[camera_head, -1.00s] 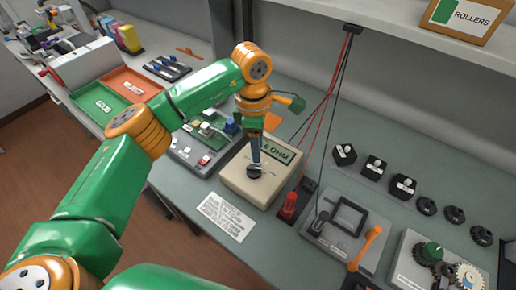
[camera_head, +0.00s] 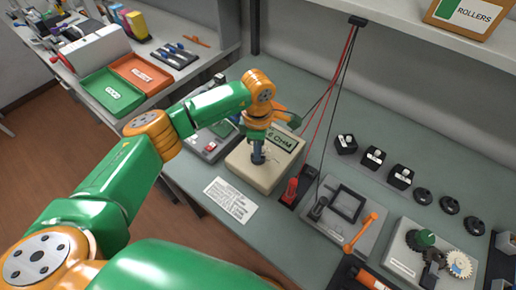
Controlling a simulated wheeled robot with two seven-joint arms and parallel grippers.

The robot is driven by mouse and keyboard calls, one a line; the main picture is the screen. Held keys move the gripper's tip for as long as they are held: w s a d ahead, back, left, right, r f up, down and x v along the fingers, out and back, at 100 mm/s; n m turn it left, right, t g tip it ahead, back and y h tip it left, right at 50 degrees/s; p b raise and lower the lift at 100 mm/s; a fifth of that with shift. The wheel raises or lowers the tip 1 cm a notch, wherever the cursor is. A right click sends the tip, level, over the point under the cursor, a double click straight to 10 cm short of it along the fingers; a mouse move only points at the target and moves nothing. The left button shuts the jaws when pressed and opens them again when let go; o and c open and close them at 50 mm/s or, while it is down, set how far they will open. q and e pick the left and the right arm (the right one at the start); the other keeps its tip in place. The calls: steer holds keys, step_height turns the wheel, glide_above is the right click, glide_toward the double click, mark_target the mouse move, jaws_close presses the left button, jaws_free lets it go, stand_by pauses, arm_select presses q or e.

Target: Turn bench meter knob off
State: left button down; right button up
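The bench meter (camera_head: 264,172) is a beige box with a dark green display (camera_head: 283,142) on its top, standing on the grey-green bench. My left gripper (camera_head: 258,158) points straight down over the meter's top, at the place of the knob. The fingers hide the knob almost fully, so I cannot tell how it is turned. The fingertips look close together around or on the knob, but their grip is too small to make out. My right gripper is not in view.
A white printed card (camera_head: 230,200) lies in front of the meter. Red and black probes (camera_head: 291,188) stand at its right, with cables hanging from above. A grey fixture with an orange handle (camera_head: 360,232) is further right. A panel with buttons (camera_head: 208,140) is at the left.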

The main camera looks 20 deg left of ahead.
arm_select(q)
steer(key=shift+f+n, duration=0.1)
steer(key=shift+n, duration=0.2)
steer(key=shift+n+b, duration=0.75)
steer(key=shift+n, duration=0.25)
steer(key=n+b, duration=0.1)
steer(key=n, duration=0.1)
steer(key=shift+n, duration=0.3)
steer(key=n+b, duration=0.2)
steer(key=n, duration=0.4)
steer(key=n+b, duration=0.2)
steer(key=n, duration=0.4)
steer(key=shift+n, duration=0.4)
steer(key=n+b, duration=0.1)
steer(key=n, duration=0.4)
steer(key=shift+n, duration=0.6)
